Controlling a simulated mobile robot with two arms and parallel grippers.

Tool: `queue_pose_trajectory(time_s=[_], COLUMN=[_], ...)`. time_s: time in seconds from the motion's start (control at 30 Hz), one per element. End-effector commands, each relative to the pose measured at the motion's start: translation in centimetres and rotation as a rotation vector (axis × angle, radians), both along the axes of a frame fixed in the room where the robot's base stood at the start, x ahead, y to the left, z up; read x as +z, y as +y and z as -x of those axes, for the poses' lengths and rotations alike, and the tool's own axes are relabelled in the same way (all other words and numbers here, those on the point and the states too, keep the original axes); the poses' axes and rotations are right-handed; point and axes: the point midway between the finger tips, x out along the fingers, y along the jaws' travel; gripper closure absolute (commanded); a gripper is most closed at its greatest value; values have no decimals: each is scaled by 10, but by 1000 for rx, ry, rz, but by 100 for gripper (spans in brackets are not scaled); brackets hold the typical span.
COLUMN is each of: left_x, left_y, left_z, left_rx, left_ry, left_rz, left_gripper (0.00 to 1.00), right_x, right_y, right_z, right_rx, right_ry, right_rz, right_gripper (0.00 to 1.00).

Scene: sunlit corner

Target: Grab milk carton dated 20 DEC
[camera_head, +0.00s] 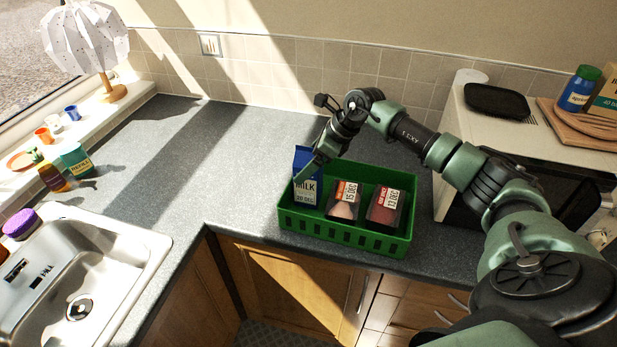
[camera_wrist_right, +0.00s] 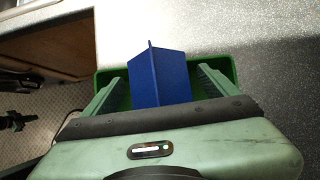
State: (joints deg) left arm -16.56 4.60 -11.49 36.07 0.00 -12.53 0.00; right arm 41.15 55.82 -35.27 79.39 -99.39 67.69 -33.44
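The milk carton (camera_head: 306,188) is blue and white, marked MILK and 20 DEC. It stands upright in the left end of a green crate (camera_head: 345,233). My right gripper (camera_head: 313,163) is at the carton's top, with one finger crossing its front in the head view. In the right wrist view the carton's blue gabled top (camera_wrist_right: 158,78) is between my two spread green fingers (camera_wrist_right: 155,85). A gap shows on its left side; I cannot tell if the right finger touches it. My left gripper is not in view.
The crate also holds two dark packages, one labelled 15 DEC (camera_head: 344,200) and one 17 DEC (camera_head: 384,206). A white appliance (camera_head: 485,125) is at the right and a sink (camera_head: 85,270) at the left. The grey counter (camera_head: 215,140) between is clear.

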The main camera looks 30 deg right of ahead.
Motion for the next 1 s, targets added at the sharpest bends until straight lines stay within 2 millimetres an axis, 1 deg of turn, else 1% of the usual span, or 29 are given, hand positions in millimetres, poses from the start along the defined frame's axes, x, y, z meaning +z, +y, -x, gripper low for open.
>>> queue_pose_trajectory(time_s=[0.03,0.07,0.1,0.17,0.2,0.27,0.3,0.33,0.37,0.63,0.77,0.87,1.0], left_x=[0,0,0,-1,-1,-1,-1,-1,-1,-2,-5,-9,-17], left_y=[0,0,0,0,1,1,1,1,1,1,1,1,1], left_z=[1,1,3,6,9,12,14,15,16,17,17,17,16], left_rx=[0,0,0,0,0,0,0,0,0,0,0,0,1], left_ry=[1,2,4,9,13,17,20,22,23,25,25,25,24], left_rz=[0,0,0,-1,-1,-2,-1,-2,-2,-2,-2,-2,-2], left_gripper=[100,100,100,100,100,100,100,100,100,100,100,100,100], right_x=[0,0,0,0,1,1,1,1,3,4,11,20,42], right_y=[0,0,0,0,0,0,0,0,0,0,0,0,0], right_z=[0,0,0,0,0,0,0,0,-1,-1,-2,-2,-2], right_rx=[0,0,0,0,0,0,0,0,0,0,1,0,0], right_ry=[0,0,0,-1,-1,-1,-1,-1,-6,-7,-9,-10,-11], right_rz=[0,0,0,-1,-1,-1,-1,-1,-2,-1,-2,-2,-2], right_gripper=[22,30,41,58,69,86,97,100,100,100,100,100,100])
